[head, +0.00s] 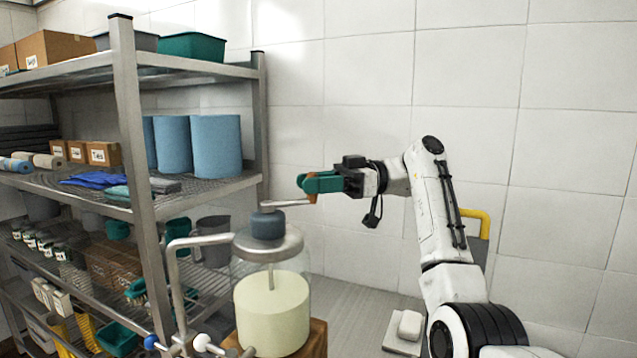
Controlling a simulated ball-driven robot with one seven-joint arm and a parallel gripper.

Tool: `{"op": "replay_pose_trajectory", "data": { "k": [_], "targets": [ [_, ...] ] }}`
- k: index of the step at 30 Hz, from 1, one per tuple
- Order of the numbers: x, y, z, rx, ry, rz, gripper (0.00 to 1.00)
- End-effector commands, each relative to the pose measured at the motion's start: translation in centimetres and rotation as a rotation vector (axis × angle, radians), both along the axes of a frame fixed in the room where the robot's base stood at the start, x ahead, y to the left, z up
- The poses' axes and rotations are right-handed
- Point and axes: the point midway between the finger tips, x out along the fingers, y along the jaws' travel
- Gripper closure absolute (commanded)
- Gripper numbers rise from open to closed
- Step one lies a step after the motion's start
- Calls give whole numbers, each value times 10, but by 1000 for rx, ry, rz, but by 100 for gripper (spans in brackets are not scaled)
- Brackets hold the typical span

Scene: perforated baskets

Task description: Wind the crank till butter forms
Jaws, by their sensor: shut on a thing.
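The butter churn is a clear glass jar (272,310) with a pale yellow, even-looking content in its lower part. A grey metal lid with a dark knob-like housing (268,224) tops it, and a thin shaft runs down into the content. The crank (285,203) is a grey arm that reaches right from the housing to a small brownish handle. My gripper (308,184), with green fingers, comes from the right and is shut on the crank handle. The fingers hide most of the handle. I cannot tell any lumps in the content.
The jar stands on a wooden block (318,338). A metal pipe frame (172,270) stands close on its left. A wire shelf (128,120) loaded with boxes, blue rolls and bins fills the left. A white block on a small board (405,330) lies low at right. The tiled wall is behind.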

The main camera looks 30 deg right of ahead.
Motion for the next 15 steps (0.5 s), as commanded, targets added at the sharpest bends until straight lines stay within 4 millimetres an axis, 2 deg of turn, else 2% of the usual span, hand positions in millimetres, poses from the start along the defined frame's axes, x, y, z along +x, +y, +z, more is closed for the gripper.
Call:
{"op": "replay_pose_trajectory", "data": {
  "k": [1, 15],
  "targets": [
    [3, 7, -11, -11, 21, 29, 100],
    [6, 7, -12, -12, 21, 74, 100]
  ]
}}
